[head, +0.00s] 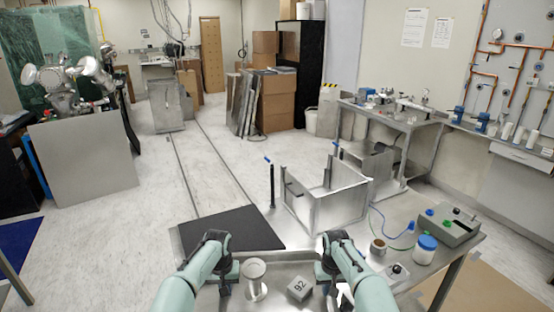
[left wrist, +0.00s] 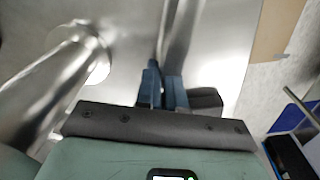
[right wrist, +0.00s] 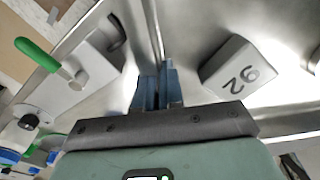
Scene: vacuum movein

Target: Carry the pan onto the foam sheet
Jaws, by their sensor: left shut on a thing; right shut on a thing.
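The pan (head: 277,277) is a shiny sheet-metal tray at the bottom middle of the head view. A metal flanged spool (head: 256,280) and a grey block marked 92 (head: 299,289) stand in it. My left gripper (head: 228,282) is shut on its left wall, which also shows in the left wrist view (left wrist: 163,40). My right gripper (head: 322,272) is shut on its right wall, seen in the right wrist view (right wrist: 155,35). The foam sheet (head: 235,230) is flat, black and bare, just beyond the pan to the left. Whether the pan touches the bench is unclear.
A metal frame with upright plates (head: 325,205) stands behind the pan, right of the foam.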

